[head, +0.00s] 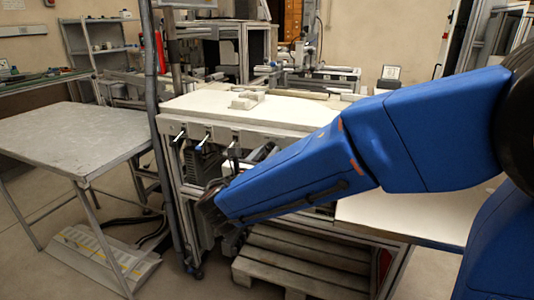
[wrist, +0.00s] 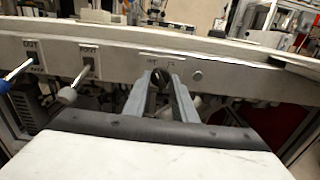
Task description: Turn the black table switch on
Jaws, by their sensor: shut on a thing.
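The black switch (wrist: 153,90) is on the front rail of the white-topped table, between my fingertips in the wrist view. My gripper (wrist: 160,84) is shut on it, with one grey finger on each side. Small labels sit on the rail just above it. In the head view my gripper (head: 212,200) is at the front of the table, below the rail, and its fingertips are hard to make out. I cannot tell the switch's position, as the fingers partly hide it.
Two more levers stick out of the rail to the left, one with a blue grip (wrist: 4,86) and one with a pale grip (wrist: 67,96). A round button (wrist: 196,75) is to the right. A wooden pallet (head: 300,262) lies under the table. A grey table (head: 70,135) stands left.

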